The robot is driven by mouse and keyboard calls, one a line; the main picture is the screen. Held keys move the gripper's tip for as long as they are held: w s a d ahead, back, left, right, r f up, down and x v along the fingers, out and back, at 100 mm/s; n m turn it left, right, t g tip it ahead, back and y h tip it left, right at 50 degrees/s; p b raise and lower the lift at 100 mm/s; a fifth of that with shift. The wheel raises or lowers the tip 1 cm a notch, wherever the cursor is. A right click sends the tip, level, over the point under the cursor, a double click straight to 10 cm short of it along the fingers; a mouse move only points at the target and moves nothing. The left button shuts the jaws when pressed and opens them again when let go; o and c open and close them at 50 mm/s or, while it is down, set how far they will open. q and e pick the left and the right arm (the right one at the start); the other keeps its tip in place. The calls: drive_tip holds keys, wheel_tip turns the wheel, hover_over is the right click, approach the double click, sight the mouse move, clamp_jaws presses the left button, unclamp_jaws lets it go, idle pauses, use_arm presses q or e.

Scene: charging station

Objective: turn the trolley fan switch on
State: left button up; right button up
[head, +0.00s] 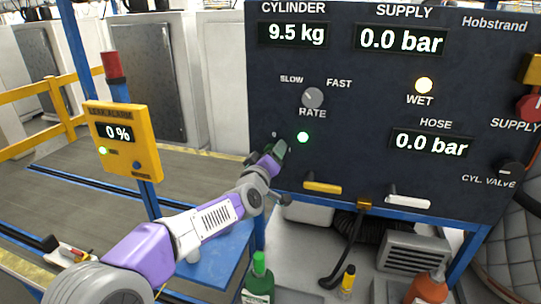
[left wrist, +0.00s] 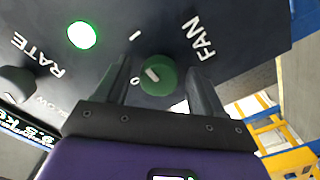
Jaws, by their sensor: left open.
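The fan switch (left wrist: 158,76) is a green round knob with a white pointer mark, on the dark panel beside the FAN label in the left wrist view. The marks 0 and I are printed near it. The pointer lies on the knob's left part; I cannot tell exactly which mark it lines up with. My left gripper (left wrist: 157,70) is open, with one finger on each side of the knob; contact is unclear. In the head view my left gripper (head: 270,160) is at the panel's lower left and mostly hides the switch. My right gripper is not in view.
A lit green lamp (head: 303,137) and the rate knob (head: 312,97) are close by on the panel (head: 370,80). A yellow leak alarm box (head: 124,165) stands left of my arm. A yellow handle (head: 322,187) and a white handle (head: 408,202) are below. Bottles stand underneath.

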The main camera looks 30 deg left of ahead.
use_arm(q)
drive_tip(key=v, duration=0.7)
drive_tip(key=shift+s, duration=0.3)
drive_tip(key=shift+d, duration=0.1)
